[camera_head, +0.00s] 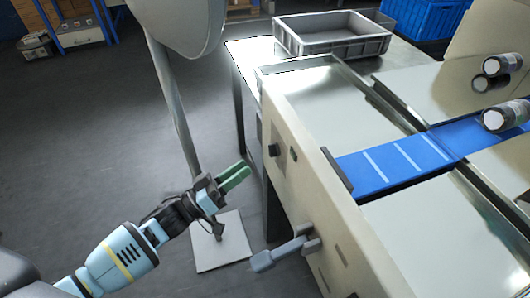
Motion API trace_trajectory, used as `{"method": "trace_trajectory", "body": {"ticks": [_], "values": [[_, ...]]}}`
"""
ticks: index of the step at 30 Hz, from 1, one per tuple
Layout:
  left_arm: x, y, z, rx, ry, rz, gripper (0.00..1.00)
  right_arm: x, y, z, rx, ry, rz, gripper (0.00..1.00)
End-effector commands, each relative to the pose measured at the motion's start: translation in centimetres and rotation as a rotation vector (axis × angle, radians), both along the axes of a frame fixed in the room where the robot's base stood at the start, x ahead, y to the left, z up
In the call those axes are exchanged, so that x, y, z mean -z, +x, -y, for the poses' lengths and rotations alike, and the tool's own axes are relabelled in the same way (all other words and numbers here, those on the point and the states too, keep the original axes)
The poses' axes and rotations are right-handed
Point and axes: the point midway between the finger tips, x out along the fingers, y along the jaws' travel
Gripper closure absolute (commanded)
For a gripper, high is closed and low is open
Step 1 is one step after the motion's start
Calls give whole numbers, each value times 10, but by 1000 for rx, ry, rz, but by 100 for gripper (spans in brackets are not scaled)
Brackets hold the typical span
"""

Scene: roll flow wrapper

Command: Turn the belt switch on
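The cream side panel (310,185) of the wrapping machine faces my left arm. It carries a small black knob (273,150), a dark narrow fitting (293,154) and a grey lever-like handle (283,252) lower down. I cannot tell which of these, if any, is the belt switch, or its position. The blue belt (400,160) with pale cross bars lies on top. My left gripper (244,170), with green fingers, is in front of the panel, apart from it and below and left of the knob. The fingers look close together and hold nothing visible. My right gripper is out of view.
A grey crate (332,50) stands on the table at the back, with a blue crate (425,14) behind. Dark cylinders with white ends (497,118) lie at the right. A pole on a white floor plate (212,258) stands beyond my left forearm.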

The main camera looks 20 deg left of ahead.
Motion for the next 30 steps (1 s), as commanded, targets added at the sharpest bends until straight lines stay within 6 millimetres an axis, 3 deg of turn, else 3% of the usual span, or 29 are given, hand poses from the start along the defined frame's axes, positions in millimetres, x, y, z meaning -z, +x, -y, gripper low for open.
{"method": "trace_trajectory", "body": {"ticks": [15, 27, 30], "values": [[-22, 45, 44, -2, -1, 1, 66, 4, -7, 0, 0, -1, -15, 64], [-24, 50, 49, -2, 0, -1, 66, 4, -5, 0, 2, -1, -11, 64], [-24, 50, 49, -2, 1, 0, 78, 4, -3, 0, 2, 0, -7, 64]]}}
